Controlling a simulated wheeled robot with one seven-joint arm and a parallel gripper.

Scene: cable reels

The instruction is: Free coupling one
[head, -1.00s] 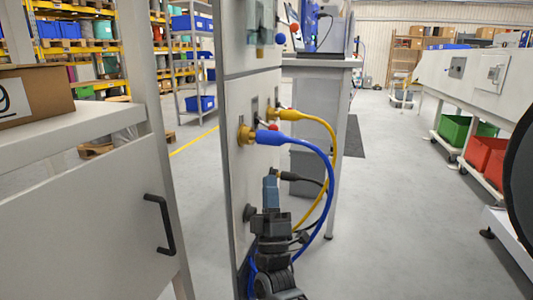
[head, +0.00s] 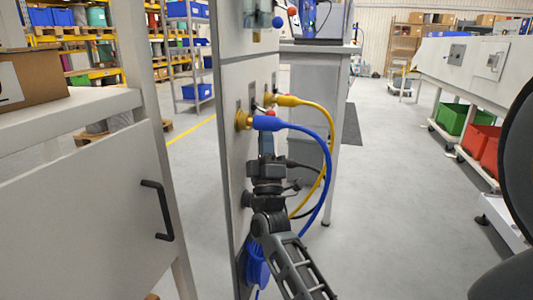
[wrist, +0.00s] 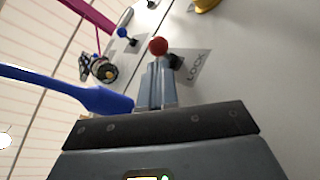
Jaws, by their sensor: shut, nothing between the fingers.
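In the head view a grey panel (head: 235,190) carries a near brass coupling (head: 243,119) with a blue hose end (head: 270,124) and a farther brass coupling (head: 269,96) with a yellow hose (head: 318,112). No readable number shows which is coupling one. My gripper (head: 266,140) is just below the blue hose end, fingers pointing up. In the wrist view my fingers (wrist: 156,82) are together and empty, close below a red lever knob (wrist: 158,46) beside a LOCK label (wrist: 195,66). The blue hose end (wrist: 110,100) is left of the fingers. Contact with the knob cannot be told.
A black hose (head: 305,166) leaves the panel behind my gripper. A blue lever knob (wrist: 122,32) shows farther off in the wrist view. A grey cabinet (head: 90,220) stands left, a bench (head: 470,75) right.

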